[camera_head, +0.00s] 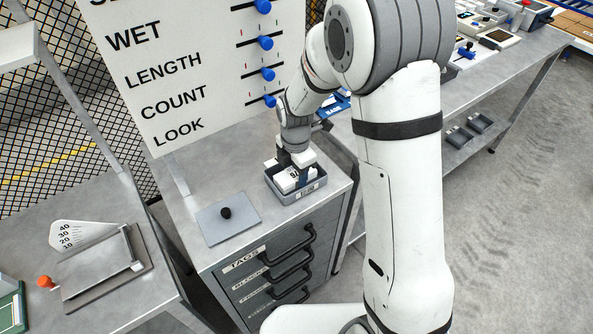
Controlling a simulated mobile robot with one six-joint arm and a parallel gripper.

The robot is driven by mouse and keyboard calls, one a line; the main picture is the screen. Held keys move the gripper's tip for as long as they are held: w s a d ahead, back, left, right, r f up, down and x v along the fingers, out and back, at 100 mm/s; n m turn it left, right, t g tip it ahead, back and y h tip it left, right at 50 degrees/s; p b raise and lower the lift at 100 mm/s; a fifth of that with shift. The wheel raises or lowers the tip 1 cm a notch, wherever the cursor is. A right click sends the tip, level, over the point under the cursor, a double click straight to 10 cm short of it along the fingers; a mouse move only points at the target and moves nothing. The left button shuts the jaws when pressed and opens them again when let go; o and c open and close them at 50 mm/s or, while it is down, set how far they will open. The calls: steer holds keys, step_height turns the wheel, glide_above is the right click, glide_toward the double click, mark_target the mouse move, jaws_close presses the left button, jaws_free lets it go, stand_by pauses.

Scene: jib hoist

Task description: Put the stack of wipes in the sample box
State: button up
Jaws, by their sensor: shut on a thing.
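The grey sample box (312,190) sits on top of the drawer cabinet, near its right edge, with a label on its front wall. My gripper (296,169) points down over the box, with its fingertips at or inside the box opening. It is shut on a white item with dark markings, which looks like the stack of wipes (287,182). The white item is within the box outline. Whether it touches the box floor is hidden by the box wall and my gripper.
A grey plate with a black knob (226,212) lies left of the box. A board with words and blue sliders (193,60) stands behind. A blue item (335,104) lies behind my wrist. A bench with a scale device (105,262) is at left; another cluttered bench is at right.

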mark_target(295, 172)
steer(key=shift+f, duration=0.2)
steer(key=o, duration=0.7)
steer(key=shift+o, duration=0.2)
steer(key=shift+r, duration=0.1)
step_height(295, 172, up, 12)
steer(key=f, duration=0.1)
steer(key=s+d+r+m+t, duration=0.1)
steer(key=s+d+r+m, duration=0.2)
steer(key=s+d+m, duration=0.4)
steer(key=s+d+r+m+t, duration=0.1)
steer(key=s+d+r+m, duration=0.3)
steer(key=s+d+m, duration=0.3)
steer(key=shift+s+d+m+t+b, duration=0.4)
steer(key=shift+s+m, duration=2.35)
steer(key=shift+m, duration=2.65)
